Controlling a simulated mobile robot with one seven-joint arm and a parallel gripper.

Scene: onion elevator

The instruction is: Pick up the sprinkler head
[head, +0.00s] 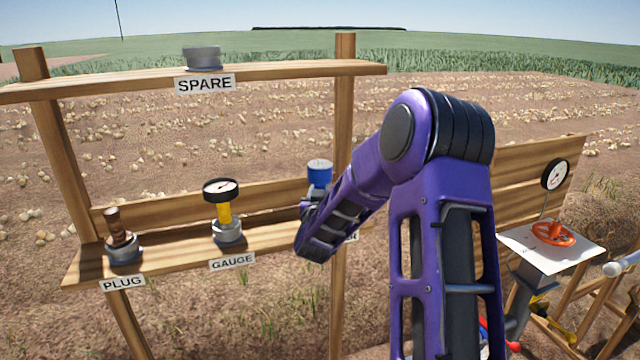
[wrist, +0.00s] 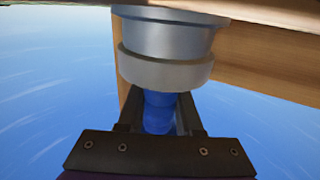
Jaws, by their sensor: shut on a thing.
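The sprinkler head (head: 320,174), blue with a pale grey top, shows just above the right end of the lower shelf in the head view, partly hidden by my arm. In the wrist view its blue part (wrist: 160,108) is between the two dark fingers of my gripper (wrist: 160,122), which is shut on it. A grey metal ringed piece (wrist: 165,66) adjoins the blue part in that view. I cannot tell whether it is part of the sprinkler head or a separate seat. The gripper's fingers are hidden behind my arm in the head view.
The lower shelf (head: 172,258) holds a plug (head: 122,240) and a gauge (head: 224,205) in grey seats. A grey SPARE fitting (head: 202,58) sits on the upper shelf (head: 110,79). A wooden post (head: 345,120) stands close to my arm. A red valve wheel (head: 552,233) is at right.

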